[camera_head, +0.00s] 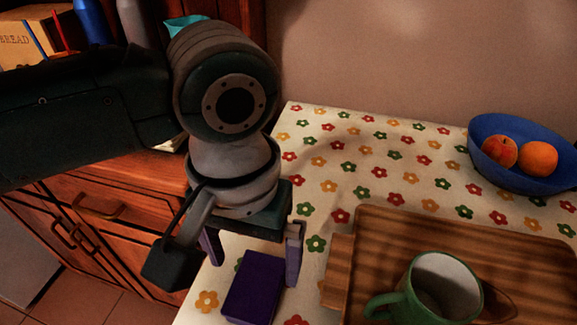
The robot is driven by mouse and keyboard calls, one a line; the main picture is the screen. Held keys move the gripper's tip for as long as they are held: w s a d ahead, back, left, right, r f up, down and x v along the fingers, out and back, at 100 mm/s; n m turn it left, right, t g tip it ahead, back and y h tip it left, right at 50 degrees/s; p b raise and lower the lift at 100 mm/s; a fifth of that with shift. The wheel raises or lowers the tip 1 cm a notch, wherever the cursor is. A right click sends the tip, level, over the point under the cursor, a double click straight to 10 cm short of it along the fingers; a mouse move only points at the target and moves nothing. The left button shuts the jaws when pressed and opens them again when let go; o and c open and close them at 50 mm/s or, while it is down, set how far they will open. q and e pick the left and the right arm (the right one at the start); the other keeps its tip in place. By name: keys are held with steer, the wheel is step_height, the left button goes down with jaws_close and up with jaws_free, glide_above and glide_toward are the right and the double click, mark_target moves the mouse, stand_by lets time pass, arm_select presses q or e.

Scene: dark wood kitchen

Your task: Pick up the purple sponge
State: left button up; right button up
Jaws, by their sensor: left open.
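The purple sponge (254,289) is a dark purple block lying flat on the flowered tablecloth, near the table's left edge at the bottom of the view. My left gripper (252,258) points down just behind and above the sponge. Its two fingers are spread apart and nothing shows between them. The gap between fingers and sponge is hard to judge from this angle. My left arm comes in from the left and hides part of the counter behind. My right gripper is not in view.
A wooden tray (385,232) with a green mug (405,290) stands right of the sponge. A blue bowl (495,172) with fruit is at the back right. The cloth (350,135) behind the tray is clear. A bread box (30,35) stands at the far left.

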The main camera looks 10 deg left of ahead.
mark_target(256, 284)
arm_select(q)
steer(key=f, duration=0.2)
steer(key=f+b, duration=0.1)
steer(key=f, duration=0.1)
steer(key=shift+s+f+b, duration=0.2)
steer(key=shift+f+b, duration=0.1)
steer(key=shift+f, duration=0.6)
steer(key=shift+w, duration=0.1)
steer(key=shift+c, duration=0.5)
steer(key=c, duration=1.1)
steer(key=shift+c, duration=0.2)
steer(key=shift+r, duration=0.15)
step_height(256, 284, up, 20)
steer(key=p, duration=0.6)
